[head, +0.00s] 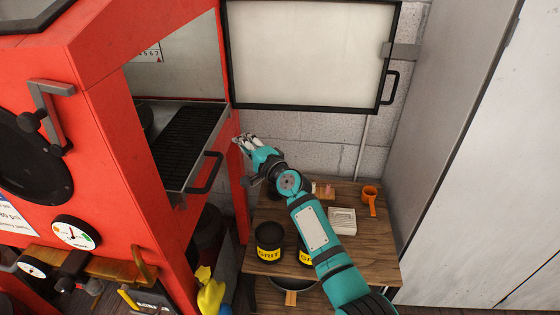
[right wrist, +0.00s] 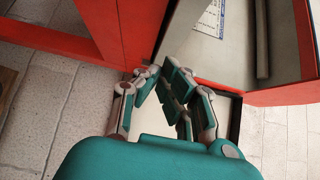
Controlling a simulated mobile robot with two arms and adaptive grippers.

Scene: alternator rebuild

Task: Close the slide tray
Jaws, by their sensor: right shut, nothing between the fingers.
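The slide tray (head: 212,142) is a metal tray with a black slatted grate, in the side opening of the red cabinet. It sticks partly out of the opening. Its black bar handle (head: 208,174) is on the outer front face. My right gripper (head: 243,139) is just right of the tray and beyond its handle, apart from the handle in the picture. Its fingers are drawn together with nothing between them. In the right wrist view the fingers (right wrist: 160,78) are in front of red cabinet framing. My left gripper is in neither view.
The red cabinet (head: 95,150) fills the left. Its white, black-framed door (head: 310,52) stands open behind my right gripper. A wooden table (head: 365,250) below my right arm holds black grit tins (head: 269,236), a white box (head: 342,221) and an orange cup (head: 370,195). A grey cabinet stands at right.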

